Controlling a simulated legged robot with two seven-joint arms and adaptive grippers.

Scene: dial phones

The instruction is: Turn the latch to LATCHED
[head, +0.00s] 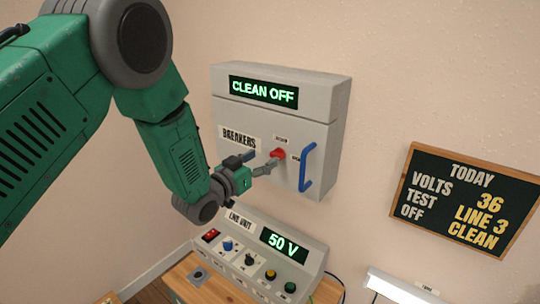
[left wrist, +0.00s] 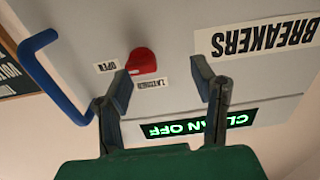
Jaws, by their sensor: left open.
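The latch is a red knob (head: 278,153) on the front of the grey BREAKERS box (head: 235,112). In the left wrist view the knob (left wrist: 142,61) shows upside down, with an OPEN label (left wrist: 106,66) at its left and a LATCHED label (left wrist: 151,84) just below it. Which label the knob points to is hard to tell. My left gripper (head: 264,161) is open in front of the box, close to the knob. In the left wrist view its fingers (left wrist: 161,73) are apart with nothing between them, and the knob shows near the left finger. My right gripper is not in view.
A blue handle (head: 308,168) stands out from the box right of the knob. The box display (head: 263,92) reads CLEAN OFF. Below is the LINE UNIT console (head: 308,258), reading 50 V, on a wooden table (head: 186,283). A blackboard (head: 466,200) hangs on the right.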

